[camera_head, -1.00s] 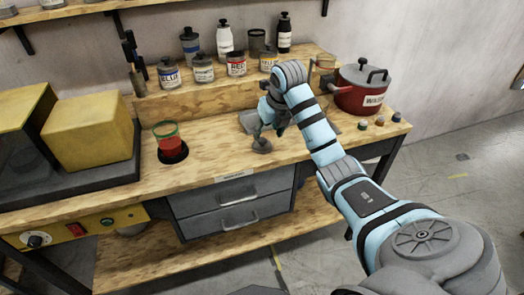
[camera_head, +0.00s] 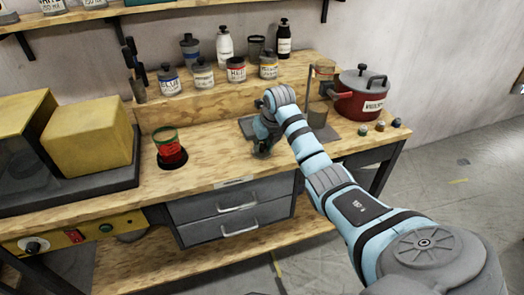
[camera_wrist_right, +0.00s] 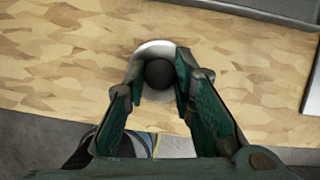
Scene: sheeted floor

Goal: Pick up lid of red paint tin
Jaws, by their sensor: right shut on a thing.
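The red tin (camera_head: 236,71), with a red label, stands on the raised back shelf between the white-labelled tin and the yellow tin. Its lid is too small to make out clearly. My right gripper (camera_head: 262,151) is low over the front middle of the bench, away from that tin. In the right wrist view, the gripper (camera_wrist_right: 157,78) is shut on a dark round knob (camera_wrist_right: 158,73). A pale round disc (camera_wrist_right: 155,47) shows around and under the knob. I cannot tell whether this is the red tin's lid, or whether it touches the bench. My left gripper is not in view.
A beaker of red liquid (camera_head: 167,147) stands left of my right gripper. A red pot (camera_head: 361,96) and several small coloured knobs are at the right. A yellow block (camera_head: 87,131) is at the left. The bench between beaker and gripper is clear.

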